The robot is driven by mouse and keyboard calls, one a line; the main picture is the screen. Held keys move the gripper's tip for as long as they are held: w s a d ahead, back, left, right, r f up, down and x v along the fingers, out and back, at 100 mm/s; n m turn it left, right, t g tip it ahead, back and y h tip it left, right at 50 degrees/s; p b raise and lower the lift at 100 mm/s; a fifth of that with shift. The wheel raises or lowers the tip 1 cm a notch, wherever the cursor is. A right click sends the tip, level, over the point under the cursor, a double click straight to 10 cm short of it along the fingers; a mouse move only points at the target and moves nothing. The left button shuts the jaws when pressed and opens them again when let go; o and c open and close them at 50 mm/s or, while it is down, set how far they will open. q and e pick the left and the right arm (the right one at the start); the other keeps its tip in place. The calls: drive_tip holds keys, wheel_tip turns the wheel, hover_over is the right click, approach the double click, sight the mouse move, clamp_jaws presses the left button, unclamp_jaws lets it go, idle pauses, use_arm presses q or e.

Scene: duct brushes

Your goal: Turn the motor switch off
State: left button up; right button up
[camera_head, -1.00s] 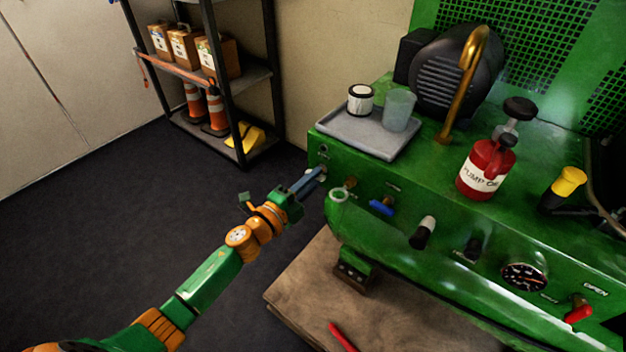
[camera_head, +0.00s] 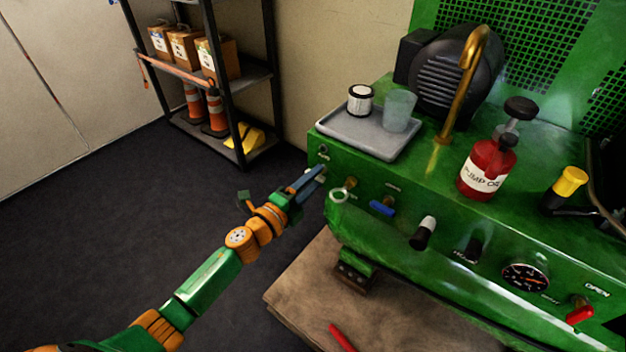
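The green machine's front panel (camera_head: 375,180) carries a row of controls. A small switch (camera_head: 323,149) with a tiny label sits at the panel's upper left corner. I cannot read which control is labelled as the motor switch. My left gripper (camera_head: 318,172) reaches in from the left, its blue-grey fingers at the panel's left end, just below that small switch. The fingertips cover part of the panel there; whether they touch it, and how far apart they are, is unclear. My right gripper is not in view.
Right of the fingers are a brass fitting (camera_head: 349,183), a pale ring (camera_head: 338,196), a blue lever (camera_head: 382,208), a black-and-white knob (camera_head: 423,233), a gauge (camera_head: 524,277) and a red lever (camera_head: 580,312). A grey tray (camera_head: 350,140) and red oil bottle (camera_head: 483,170) stand on top.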

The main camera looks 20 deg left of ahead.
use_arm(q)
drive_tip(key=v, duration=0.7)
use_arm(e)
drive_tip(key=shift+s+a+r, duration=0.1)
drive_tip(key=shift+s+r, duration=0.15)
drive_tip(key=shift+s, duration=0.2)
